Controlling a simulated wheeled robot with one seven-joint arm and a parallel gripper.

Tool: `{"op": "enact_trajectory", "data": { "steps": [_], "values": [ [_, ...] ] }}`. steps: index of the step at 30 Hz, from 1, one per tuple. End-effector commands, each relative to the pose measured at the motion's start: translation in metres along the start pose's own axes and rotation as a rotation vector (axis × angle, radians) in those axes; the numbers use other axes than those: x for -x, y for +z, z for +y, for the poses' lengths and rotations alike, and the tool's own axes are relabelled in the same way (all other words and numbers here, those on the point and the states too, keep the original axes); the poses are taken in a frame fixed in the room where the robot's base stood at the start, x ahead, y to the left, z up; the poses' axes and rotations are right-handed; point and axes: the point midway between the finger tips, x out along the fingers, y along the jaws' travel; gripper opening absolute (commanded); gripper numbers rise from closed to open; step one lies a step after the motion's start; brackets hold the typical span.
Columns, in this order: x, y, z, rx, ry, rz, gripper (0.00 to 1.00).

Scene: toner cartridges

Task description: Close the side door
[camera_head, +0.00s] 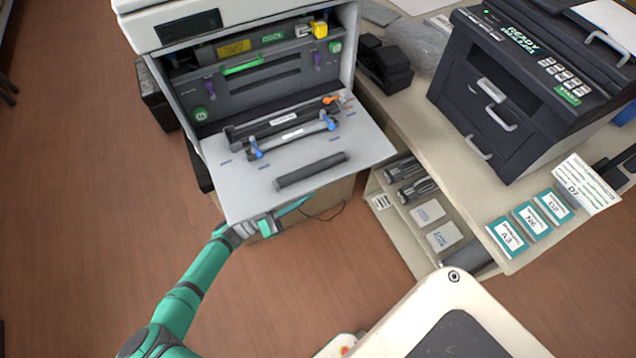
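The side door (237,188) of the white printer (130,24) hangs open, folded down to a roughly level shelf. A dark roller (312,170) lies across its outer half. A dark unit with blue levers (290,136) sits nearer the opening, on or just above the door's inner end. My gripper (292,207) is at the door's outer edge, near its left corner. The edge partly hides it, and I cannot tell whether it touches the door. One teal finger points to the right; I cannot tell if the gripper is open or shut.
A dark printer (510,95) with a "READY" display stands on a beige table (410,125) at the right. Shelves below hold cartridges (405,178) and boxes. Teal-labelled packs (530,222) lie on the table's front. Brown floor is free at the left.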

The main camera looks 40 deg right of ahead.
Motion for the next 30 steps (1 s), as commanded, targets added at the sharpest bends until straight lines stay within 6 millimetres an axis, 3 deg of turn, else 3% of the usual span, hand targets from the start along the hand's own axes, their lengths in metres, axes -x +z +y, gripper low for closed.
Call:
{"op": "enact_trajectory", "data": {
  "steps": [6,12,22,24,30],
  "values": [
    [-0.034,0.0,0.0,0.001,0.001,0.002,0.17],
    [-0.049,0.0,0.0,0.001,0.0,0.0,0.17],
    [-0.053,0.001,0.0,0.001,0.0,-0.001,0.17],
    [-0.053,0.0,0.0,0.001,0.0,-0.001,0.0],
    [-0.052,0.0,-0.001,0.0,-0.002,-0.001,0.0]
  ]
}}
